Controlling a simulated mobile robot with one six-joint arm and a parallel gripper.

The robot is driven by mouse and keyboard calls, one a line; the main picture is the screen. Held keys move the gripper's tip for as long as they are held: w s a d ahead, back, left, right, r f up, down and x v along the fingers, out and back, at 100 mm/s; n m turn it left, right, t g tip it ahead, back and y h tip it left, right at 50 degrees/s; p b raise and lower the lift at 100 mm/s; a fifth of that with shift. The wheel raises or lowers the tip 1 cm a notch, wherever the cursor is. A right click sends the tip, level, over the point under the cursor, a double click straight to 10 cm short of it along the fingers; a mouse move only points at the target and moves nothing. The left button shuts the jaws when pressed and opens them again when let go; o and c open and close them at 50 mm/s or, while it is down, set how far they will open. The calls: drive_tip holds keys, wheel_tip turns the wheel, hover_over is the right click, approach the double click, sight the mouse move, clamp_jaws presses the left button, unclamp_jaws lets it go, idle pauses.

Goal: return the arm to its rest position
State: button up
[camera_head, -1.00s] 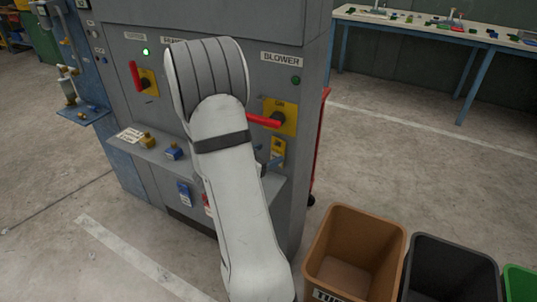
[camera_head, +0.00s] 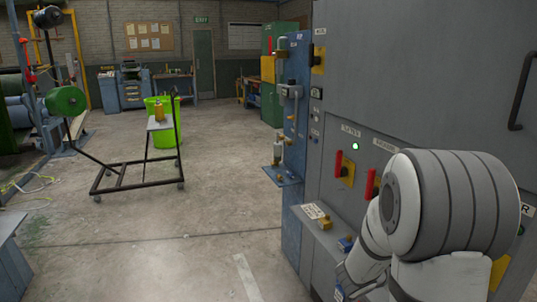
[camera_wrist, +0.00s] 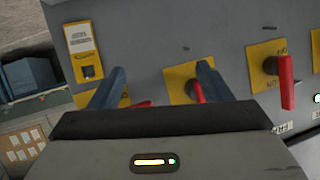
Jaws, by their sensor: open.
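My gripper (camera_wrist: 162,68) shows in the wrist view as two blue-grey fingers, spread apart with nothing between them. They are in front of the grey cabinet's panel (camera_wrist: 225,32). The right finger overlaps a yellow plate with a red handle (camera_wrist: 194,90). Another red handle (camera_wrist: 138,104) lies sideways near the left finger's base. In the head view my bent arm (camera_head: 455,205) fills the lower right, close to the cabinet (camera_head: 415,80). The gripper's jaws cannot be made out there.
The cabinet has red handles (camera_head: 347,168) and a lit green lamp (camera_head: 355,146). A small ledge (camera_head: 320,232) juts out below with small fittings. A black wheeled cart (camera_head: 130,172) and a green bin (camera_head: 163,125) stand at left. The floor (camera_head: 200,250) between is mostly clear.

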drive_tip(key=a+r+n+t+y+p, duration=0.1)
drive_tip(key=a+r+n+y+p, duration=0.2)
drive_tip(key=a, duration=0.4)
drive_tip(key=s+a+r+n+t+y, duration=0.1)
drive_tip(key=a+r+n+y, duration=0.25)
drive_tip(key=a, duration=0.25)
drive_tip(key=a+r+n+t+y+p, duration=0.1)
drive_tip(key=a+r+n+y+p, duration=0.15)
drive_tip(key=a+r+y, duration=0.35)
drive_tip(key=s+a+r+n+g+p, duration=0.1)
drive_tip(key=s+a+n+g, duration=0.1)
drive_tip(key=s, duration=0.7)
drive_tip(key=s+a+r+n+g+p, duration=0.1)
drive_tip(key=s+a+n+g, duration=0.1)
drive_tip(key=s, duration=0.7)
drive_tip(key=n+g+h, duration=0.1)
drive_tip(key=g, duration=0.1)
drive_tip(key=shift+a+n+g, duration=0.25)
drive_tip(key=shift+n+g, duration=0.05)
drive_tip(key=shift+g, duration=0.1)
drive_tip(key=shift+s+r, duration=0.1)
